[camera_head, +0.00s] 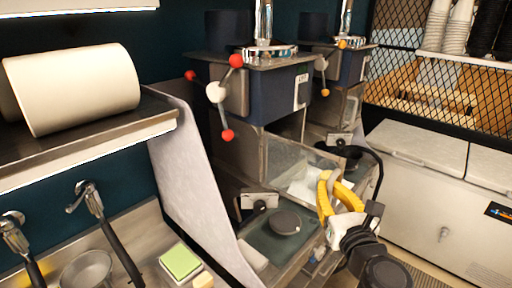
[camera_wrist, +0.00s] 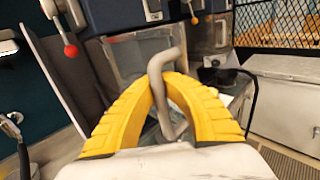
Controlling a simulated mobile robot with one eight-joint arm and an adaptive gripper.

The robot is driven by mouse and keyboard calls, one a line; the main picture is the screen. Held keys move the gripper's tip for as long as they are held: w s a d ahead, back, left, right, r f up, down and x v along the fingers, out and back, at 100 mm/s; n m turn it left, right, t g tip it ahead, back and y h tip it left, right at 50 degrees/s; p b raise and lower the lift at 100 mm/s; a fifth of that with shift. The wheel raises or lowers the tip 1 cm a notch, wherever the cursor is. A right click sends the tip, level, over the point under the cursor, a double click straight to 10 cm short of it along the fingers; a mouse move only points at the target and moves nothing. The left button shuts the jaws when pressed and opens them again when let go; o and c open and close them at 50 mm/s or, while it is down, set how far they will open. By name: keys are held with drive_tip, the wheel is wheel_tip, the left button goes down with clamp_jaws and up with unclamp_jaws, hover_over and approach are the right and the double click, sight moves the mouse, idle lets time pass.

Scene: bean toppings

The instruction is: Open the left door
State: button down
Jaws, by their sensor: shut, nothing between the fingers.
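Two dark blue machines stand side by side in the head view. The nearer left machine (camera_head: 270,92) has a clear, grey-framed door panel (camera_head: 292,160) below its blue body. My yellow-fingered gripper (camera_head: 325,176) is in front of the right part of this panel, fingers curved together. In the wrist view my gripper (camera_wrist: 162,84) shows its fingers arching in to the middle. A bent grey bar (camera_wrist: 156,88), like a handle, crosses at the fingertips and runs down inside the arch. I cannot tell whether it touches them. The door's exact angle is unclear.
Below are a round dark lid (camera_head: 285,222) and a green pad (camera_head: 181,262). A white cabinet (camera_head: 415,175) is at right.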

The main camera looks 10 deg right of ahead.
drive_tip(key=shift+s+d+f, duration=0.1)
drive_tip(key=shift+s+d, duration=0.05)
drive_tip(key=shift+s, duration=0.05)
drive_tip(key=c, duration=1.5)
unclamp_jaws()
drive_tip(key=shift+s+d, duration=0.2)
drive_tip(key=shift+s, duration=0.1)
drive_tip(key=shift+o, duration=0.4)
drive_tip(key=shift+s+d+r, duration=0.2)
drive_tip(key=shift+s, duration=0.05)
drive_tip(key=shift+w+a+f, duration=0.1)
drive_tip(key=shift+w+a, duration=0.2)
drive_tip(key=shift+w, duration=0.1)
drive_tip(key=shift+s+d+r, duration=0.1)
drive_tip(key=shift+r, duration=4.95)
